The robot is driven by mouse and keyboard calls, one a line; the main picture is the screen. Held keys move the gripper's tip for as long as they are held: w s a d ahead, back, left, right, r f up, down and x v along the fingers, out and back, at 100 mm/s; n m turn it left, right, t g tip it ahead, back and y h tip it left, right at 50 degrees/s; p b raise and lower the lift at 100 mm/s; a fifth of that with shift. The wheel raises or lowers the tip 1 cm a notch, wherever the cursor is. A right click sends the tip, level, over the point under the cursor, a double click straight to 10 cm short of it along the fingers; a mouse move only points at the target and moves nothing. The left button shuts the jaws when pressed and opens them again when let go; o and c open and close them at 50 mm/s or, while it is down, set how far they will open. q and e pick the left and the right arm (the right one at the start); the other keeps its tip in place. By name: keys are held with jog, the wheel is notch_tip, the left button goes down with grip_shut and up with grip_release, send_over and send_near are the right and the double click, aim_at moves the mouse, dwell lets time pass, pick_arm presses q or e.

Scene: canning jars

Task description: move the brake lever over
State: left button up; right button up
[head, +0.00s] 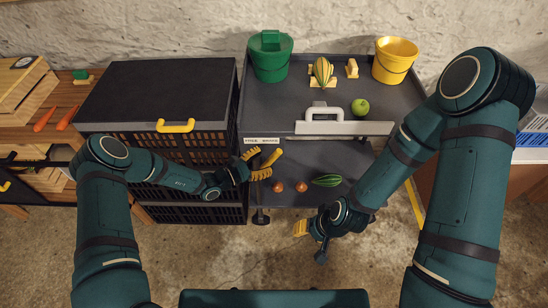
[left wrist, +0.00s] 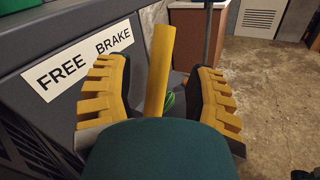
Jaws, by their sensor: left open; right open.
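The yellow brake lever (left wrist: 158,70) stands up between the two fingers of my left gripper (left wrist: 161,80) in the left wrist view, with a gap on both sides. In the head view the lever (head: 272,157) shows at the cart's left front, just beyond my left gripper (head: 256,164), which is open. A white label (left wrist: 80,61) reading FREE and BRAKE is on the cart's edge. The lever is on the BRAKE side of the label; its base is hidden. My right gripper (head: 309,236) is open and empty in front of the cart.
The grey cart (head: 348,92) carries a green bucket (head: 270,57), a yellow bucket (head: 393,61) and a green apple (head: 360,106). Its lower shelf holds a striped green vegetable (head: 327,181). A dark slatted crate (head: 155,95) stands close on the left. The floor in front is clear.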

aim_at(271, 158)
pick_arm(q)
jog(key=shift+x, duration=2.1)
grip_shut()
